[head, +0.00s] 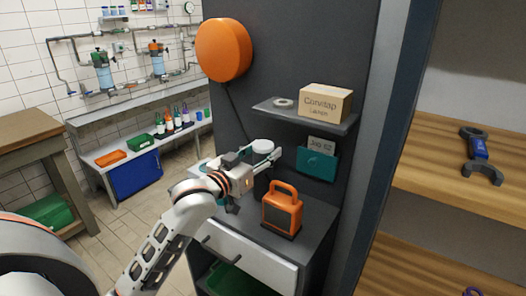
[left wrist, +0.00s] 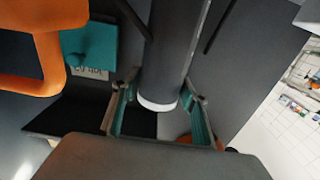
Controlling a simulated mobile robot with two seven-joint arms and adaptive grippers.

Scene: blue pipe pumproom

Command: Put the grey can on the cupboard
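The grey can (head: 262,147) shows its pale round end at my left gripper (head: 264,160) in the head view, above the cupboard top. In the left wrist view the grey can (left wrist: 168,55) is a long dark grey cylinder with a white rim. The teal-padded fingers of my left gripper (left wrist: 160,88) lie close along both its sides and look shut on it. The cupboard (head: 322,212) has a dark top and a light drawer front. The can's lower end is hidden, so I cannot tell whether it touches the cupboard. My right gripper is not in view.
An orange lantern (head: 282,210) stands on the cupboard, right of my gripper. Behind are a teal pocket (head: 318,164) and a shelf (head: 300,114) with a cardboard box (head: 325,103). An orange round housing (head: 223,50) is on the panel. Wooden shelves (head: 470,190) stand right.

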